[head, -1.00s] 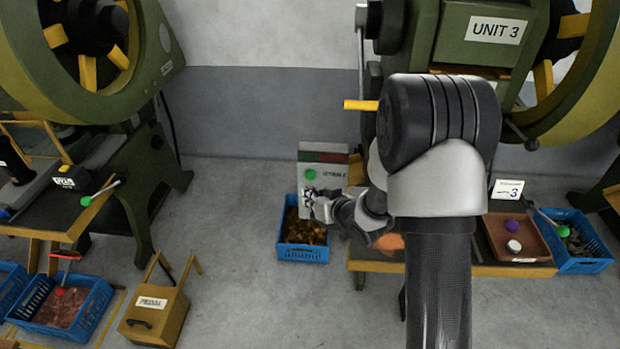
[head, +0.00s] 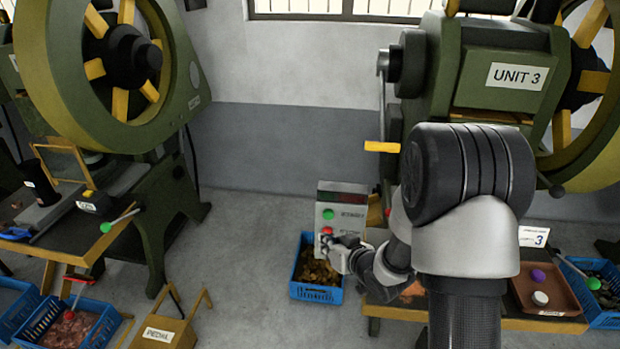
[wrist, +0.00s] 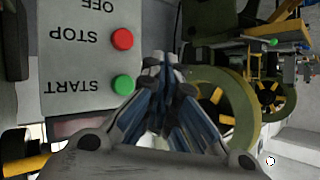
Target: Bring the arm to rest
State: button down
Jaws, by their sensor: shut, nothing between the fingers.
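My gripper (head: 332,243) is at the end of my arm, in front of the lower part of a grey control box. Its fingers (wrist: 166,65) are closed together with nothing between them, pointing up in the wrist view. The control box (head: 352,197) has a green button (head: 328,214) above a red button (head: 327,231). In the wrist view the panel (wrist: 75,60) appears upside down, with a green START button (wrist: 124,84) and a red STOP button (wrist: 122,39) beside the fingers. Whether the fingers touch the panel cannot be told.
A blue crate (head: 317,291) of copper-coloured pieces sits below my gripper. The UNIT 3 press (head: 480,80) stands behind my arm. A bench with a brown tray (head: 549,307) is at right. Another press (head: 110,80) stands left. Open floor (head: 240,260) lies between.

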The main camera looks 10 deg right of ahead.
jog(key=s+d+r+g+h, duration=0.1)
jog(key=s+d+r+h, duration=0.15)
jog(key=s+r, duration=0.35)
jog(key=s+d+r+g+h, duration=0.1)
jog(key=s+d+r+h, duration=0.15)
jog(key=r, duration=0.55)
jog(key=s+a+r+g, duration=0.2)
jog(key=s, duration=1)
jog(key=s+a+r+m+g, duration=0.1)
jog(key=s+a+r+g, duration=0.1)
jog(key=s, duration=1.1)
jog(key=shift+s+a+r+g+y, duration=0.2)
jog(key=shift+s+a+g+y, duration=0.15)
jog(key=shift+a+g, duration=0.2)
jog(key=shift+w, duration=0.1)
